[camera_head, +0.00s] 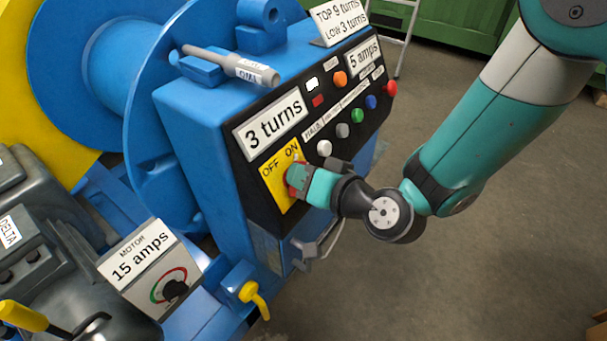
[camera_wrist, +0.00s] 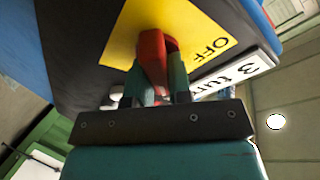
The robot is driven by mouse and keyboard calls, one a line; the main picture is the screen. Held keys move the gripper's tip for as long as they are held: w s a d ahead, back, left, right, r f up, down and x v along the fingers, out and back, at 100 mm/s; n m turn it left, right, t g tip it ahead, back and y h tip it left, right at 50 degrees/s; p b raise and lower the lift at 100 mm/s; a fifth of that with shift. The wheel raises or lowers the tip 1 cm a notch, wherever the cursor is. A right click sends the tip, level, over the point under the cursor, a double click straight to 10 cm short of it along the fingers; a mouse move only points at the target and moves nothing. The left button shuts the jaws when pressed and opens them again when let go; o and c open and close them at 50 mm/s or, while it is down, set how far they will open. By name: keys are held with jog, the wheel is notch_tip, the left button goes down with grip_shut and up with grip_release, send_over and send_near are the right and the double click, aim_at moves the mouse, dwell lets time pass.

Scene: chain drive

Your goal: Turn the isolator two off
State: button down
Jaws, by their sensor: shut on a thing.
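The isolator is a red rotary handle (camera_head: 294,179) on a yellow plate (camera_head: 272,185) marked OFF and ON, low on the black front of the blue cabinet. In the wrist view the red handle (camera_wrist: 153,56) stands out from the yellow plate (camera_wrist: 188,22), where the word OFF shows beside it. My gripper (camera_head: 301,181) is at the handle, with its fingers (camera_wrist: 157,82) shut on either side of it. The fingers and wrist partly hide the handle in the head view. I cannot tell exactly where the handle points.
A "3 turns" sign (camera_head: 272,124) and several coloured buttons, one green (camera_head: 358,116), sit above the plate. A yellow lever (camera_head: 255,297) and a "MOTOR 15 amps" box (camera_head: 150,268) are below left. The floor (camera_head: 470,260) at right is clear.

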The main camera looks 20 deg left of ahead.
jog(key=shift+f+b, duration=0.15)
jog(key=shift+b, duration=0.15)
jog(key=shift+f+n+b, duration=0.15)
jog(key=shift+n+b, duration=0.35)
jog(key=shift+b, duration=0.45)
jog(key=n+b, duration=0.2)
jog(key=b, duration=0.3)
jog(key=shift+f+y, duration=0.15)
jog(key=shift+y, duration=0.15)
jog(key=n+b, duration=0.3)
jog(key=b, duration=0.1)
jog(key=n+g+b, duration=0.1)
jog(key=n+b, duration=0.2)
jog(key=b, duration=0.2)
jog(key=shift+s+n+g+y, duration=0.1)
jog(key=shift+n+g+y, duration=0.2)
jog(key=shift+y, duration=0.1)
jog(key=n+b, duration=0.3)
jog(key=b, duration=0.1)
jog(key=n+g+b, duration=0.1)
jog(key=n+b, duration=0.2)
jog(key=shift+s+a+g+b, duration=0.1)
jog(key=shift+s+g+b, duration=0.05)
jog(key=shift+g+b, duration=0.2)
jog(key=n+b, duration=0.2)
jog(key=n, duration=0.1)
jog(key=n+g+b, duration=0.1)
jog(key=shift+s+r+n+b, duration=0.1)
jog(key=shift+r+n+b, duration=0.2)
jog(key=shift+b, duration=0.1)
